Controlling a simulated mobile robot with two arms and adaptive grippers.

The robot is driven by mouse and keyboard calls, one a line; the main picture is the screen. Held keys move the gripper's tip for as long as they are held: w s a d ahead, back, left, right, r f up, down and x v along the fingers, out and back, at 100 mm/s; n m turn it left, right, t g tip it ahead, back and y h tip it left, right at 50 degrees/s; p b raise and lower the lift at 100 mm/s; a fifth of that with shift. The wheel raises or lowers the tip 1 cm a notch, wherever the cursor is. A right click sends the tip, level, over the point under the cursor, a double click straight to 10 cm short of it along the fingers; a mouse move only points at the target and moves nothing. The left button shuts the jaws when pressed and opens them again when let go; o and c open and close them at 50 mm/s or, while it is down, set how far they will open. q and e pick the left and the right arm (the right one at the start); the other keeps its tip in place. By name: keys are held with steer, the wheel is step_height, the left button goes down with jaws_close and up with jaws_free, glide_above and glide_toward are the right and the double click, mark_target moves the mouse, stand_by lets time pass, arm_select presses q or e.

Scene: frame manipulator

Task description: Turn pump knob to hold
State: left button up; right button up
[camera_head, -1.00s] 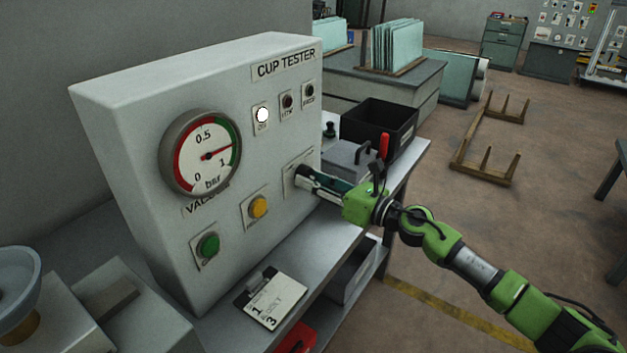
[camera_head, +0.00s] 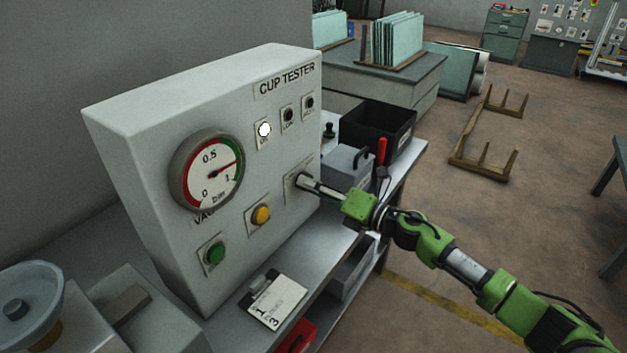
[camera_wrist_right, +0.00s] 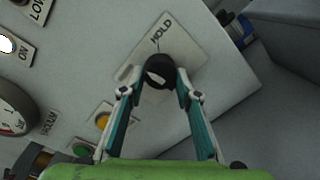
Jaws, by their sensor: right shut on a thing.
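The cup tester (camera_head: 150,140) is a large pale grey box with a pressure gauge, lamps and buttons on its front. The pump knob (camera_wrist_right: 158,71) is black with a white mark. It sits on a plate (camera_wrist_right: 185,42) marked HOLD in the right wrist view. My right gripper (camera_wrist_right: 161,78) is shut on the knob, one fingertip on each side. In the head view my right gripper (camera_head: 308,183) reaches the panel's right side and hides the knob. The gauge (camera_head: 209,171) needle points to the upper right, between 0.5 and 1. My left gripper is not in view.
A green button (camera_head: 215,252) and a yellow button (camera_head: 261,215) are left of the knob. The ON lamp (camera_head: 264,130) is lit white. A black bin (camera_head: 380,130) and a grey box (camera_head: 345,162) stand right of the tester. A card (camera_head: 279,302) lies in front.

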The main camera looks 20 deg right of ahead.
steer(key=shift+r+m+p, duration=0.2)
steer(key=shift+m+p, duration=1.2)
steer(key=shift+m, duration=1)
steer(key=shift+r+m+p, duration=0.15)
steer(key=shift+m+p, duration=1.25)
steer(key=shift+m, duration=1)
steer(key=o, duration=1.1)
steer(key=shift+w+a+f, duration=0.1)
steer(key=shift+a, duration=0.05)
steer(key=v, duration=1.2)
steer(key=shift+d, duration=0.2)
steer(key=shift+w, duration=0.15)
